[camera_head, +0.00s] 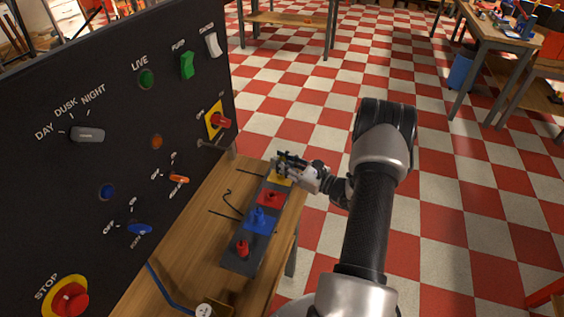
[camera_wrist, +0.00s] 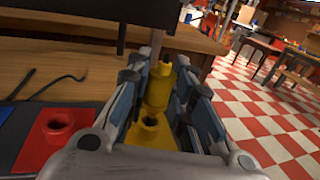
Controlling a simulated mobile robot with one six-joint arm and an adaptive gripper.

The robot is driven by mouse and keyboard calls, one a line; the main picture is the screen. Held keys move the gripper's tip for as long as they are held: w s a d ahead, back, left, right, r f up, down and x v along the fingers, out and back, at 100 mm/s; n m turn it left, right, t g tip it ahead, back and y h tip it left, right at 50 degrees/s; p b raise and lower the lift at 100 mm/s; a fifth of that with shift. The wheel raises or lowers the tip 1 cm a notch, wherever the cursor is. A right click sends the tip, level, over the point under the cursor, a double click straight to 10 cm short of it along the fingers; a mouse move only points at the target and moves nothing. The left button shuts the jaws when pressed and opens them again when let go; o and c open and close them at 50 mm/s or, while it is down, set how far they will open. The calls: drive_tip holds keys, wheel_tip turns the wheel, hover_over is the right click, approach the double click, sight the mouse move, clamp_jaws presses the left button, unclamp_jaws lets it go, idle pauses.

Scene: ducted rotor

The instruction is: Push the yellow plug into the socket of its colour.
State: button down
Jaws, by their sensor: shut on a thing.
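The yellow plug (camera_wrist: 158,86) is held between the two fingers of my gripper (camera_wrist: 166,92) in the wrist view. The yellow socket (camera_wrist: 150,134), a yellow base with a raised collar and a dark hole, shows just below the plug. A small gap appears between the plug's lower end and the hole, so the plug looks outside it. In the head view, my gripper (camera_head: 284,160) is at the far end of the dark socket strip, over the yellow socket (camera_head: 279,181). The plug is mostly hidden there by the fingers.
The strip (camera_head: 238,262) also carries a red socket (camera_head: 270,198), a blue socket (camera_head: 258,219) and a small red piece (camera_head: 242,248). It lies on a wooden bench (camera_head: 190,240). A black control panel (camera_head: 110,110) stands upright on the left. Dark cables (camera_head: 232,203) lie beside the strip.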

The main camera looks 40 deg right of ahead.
drive_tip(key=shift+f, duration=1.2)
drive_tip(key=c, duration=1.3)
unclamp_jaws()
drive_tip(key=shift+c, duration=0.2)
drive_tip(key=v, duration=1.2)
